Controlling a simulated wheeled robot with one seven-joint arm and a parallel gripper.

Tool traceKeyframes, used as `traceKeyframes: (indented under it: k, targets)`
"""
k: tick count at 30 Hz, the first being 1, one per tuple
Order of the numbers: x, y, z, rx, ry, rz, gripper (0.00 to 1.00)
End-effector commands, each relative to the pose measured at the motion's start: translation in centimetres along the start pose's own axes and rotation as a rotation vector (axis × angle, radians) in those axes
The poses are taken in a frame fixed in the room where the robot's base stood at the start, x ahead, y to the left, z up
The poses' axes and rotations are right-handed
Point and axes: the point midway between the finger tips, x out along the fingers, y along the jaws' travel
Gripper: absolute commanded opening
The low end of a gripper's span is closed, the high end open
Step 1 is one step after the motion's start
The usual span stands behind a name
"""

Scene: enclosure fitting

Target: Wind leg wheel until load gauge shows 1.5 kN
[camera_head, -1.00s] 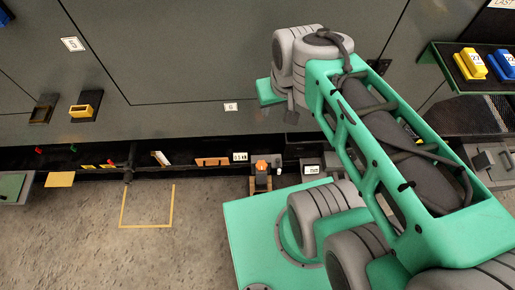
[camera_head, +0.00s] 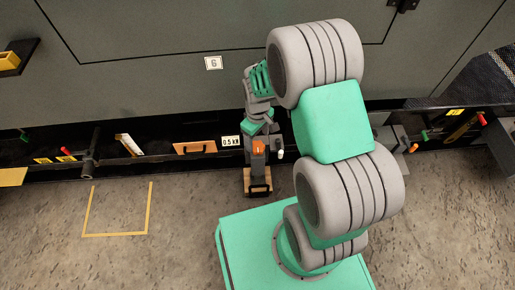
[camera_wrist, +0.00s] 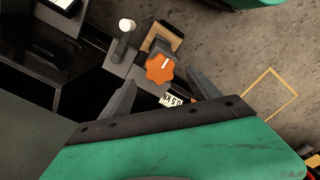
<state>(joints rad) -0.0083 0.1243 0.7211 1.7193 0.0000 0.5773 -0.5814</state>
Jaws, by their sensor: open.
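The orange leg wheel (camera_head: 258,146) is a lobed knob on a grey block low on the enclosure front. In the wrist view the wheel (camera_wrist: 160,69) shows a white mark and lies between and just beyond my fingertips. My gripper (camera_wrist: 161,84) is open, one finger on each side of the wheel, with no contact visible. The load gauge (camera_head: 231,142), a white plate left of the wheel, reads 0.5 kN. In the wrist view the gauge (camera_wrist: 172,100) is turned and partly hidden by my gripper.
A white-tipped peg (camera_wrist: 126,26) stands close beside the wheel; a wooden foot (camera_head: 258,182) lies below it. An orange panel (camera_head: 194,148) is to the left. A yellow floor outline (camera_head: 117,235) marks bare floor. The dark enclosure wall (camera_head: 140,90) rises behind.

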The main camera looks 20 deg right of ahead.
Motion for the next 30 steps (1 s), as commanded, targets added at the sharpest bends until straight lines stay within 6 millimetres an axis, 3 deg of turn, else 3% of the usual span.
traceKeyframes:
  k: [1, 6, 16, 30]
  targets:
    - [1.6, -0.1, 0.1, 0.0, -0.003, -0.002, 0.71]
    - [4.2, 0.0, 0.0, 0.001, -0.001, 0.0, 0.71]
    - [4.7, 0.0, 0.0, 0.002, 0.0, 0.0, 0.71]
    - [4.7, 0.0, 0.0, 0.002, 0.0, 0.0, 0.34]
